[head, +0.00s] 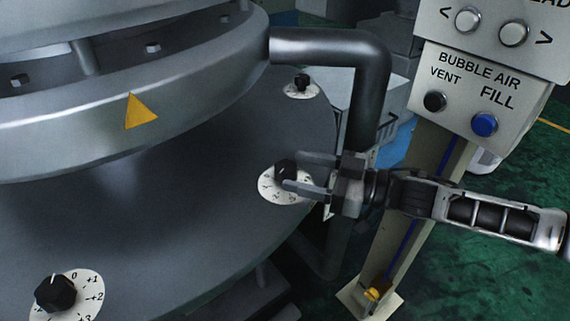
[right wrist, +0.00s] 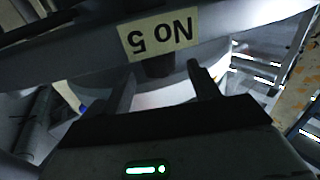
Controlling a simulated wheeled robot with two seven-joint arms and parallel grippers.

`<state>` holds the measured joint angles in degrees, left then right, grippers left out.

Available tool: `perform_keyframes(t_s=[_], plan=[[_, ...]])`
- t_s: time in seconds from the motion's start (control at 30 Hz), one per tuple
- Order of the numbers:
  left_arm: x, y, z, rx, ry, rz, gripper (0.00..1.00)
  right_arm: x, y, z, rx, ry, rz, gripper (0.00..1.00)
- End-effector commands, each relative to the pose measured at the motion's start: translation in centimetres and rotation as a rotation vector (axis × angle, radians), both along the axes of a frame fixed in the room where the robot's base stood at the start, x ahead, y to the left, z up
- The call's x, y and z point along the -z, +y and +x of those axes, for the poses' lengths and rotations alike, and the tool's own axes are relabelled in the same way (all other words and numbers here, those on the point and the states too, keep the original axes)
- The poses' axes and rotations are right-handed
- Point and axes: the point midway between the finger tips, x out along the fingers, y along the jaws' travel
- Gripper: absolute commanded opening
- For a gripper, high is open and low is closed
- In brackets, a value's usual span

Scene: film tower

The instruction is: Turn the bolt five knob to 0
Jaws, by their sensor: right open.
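The bolt five knob (head: 286,168) is a small black knob on a round white dial (head: 270,187) near the right edge of the grey disc. In the right wrist view the dark knob (right wrist: 158,67) is below an upside-down "No 5" label (right wrist: 160,35), over its pale dial (right wrist: 165,96). My right gripper (head: 293,173) comes in from the right, open, with its fingers on either side of the knob. In the right wrist view there is room between the fingers (right wrist: 162,76) and the knob; contact is unclear. The knob's pointer and most dial marks are hidden. My left gripper is not in view.
A second knob (head: 55,293) with a numbered dial is at lower left, and another (head: 302,82) is farther back. A thick grey pipe (head: 372,70) bends down behind my right gripper. A button panel (head: 480,90) on a post stands at right.

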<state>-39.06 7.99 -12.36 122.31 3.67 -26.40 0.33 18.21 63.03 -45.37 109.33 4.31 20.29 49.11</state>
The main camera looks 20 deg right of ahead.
Motion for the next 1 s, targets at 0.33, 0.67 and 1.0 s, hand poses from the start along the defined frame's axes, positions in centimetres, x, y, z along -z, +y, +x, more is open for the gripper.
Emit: perform_keyframes(t_s=[0.33,0.67,1.0], plan=[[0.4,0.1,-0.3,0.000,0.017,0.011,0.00,-0.1,3.0,2.2,-0.001,-0.001,0.000,0.61],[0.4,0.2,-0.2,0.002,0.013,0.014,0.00,0.0,3.1,2.2,-0.001,0.000,-0.001,0.50],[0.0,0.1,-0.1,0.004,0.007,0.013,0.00,0.0,3.1,2.2,0.006,0.000,-0.001,0.16]])
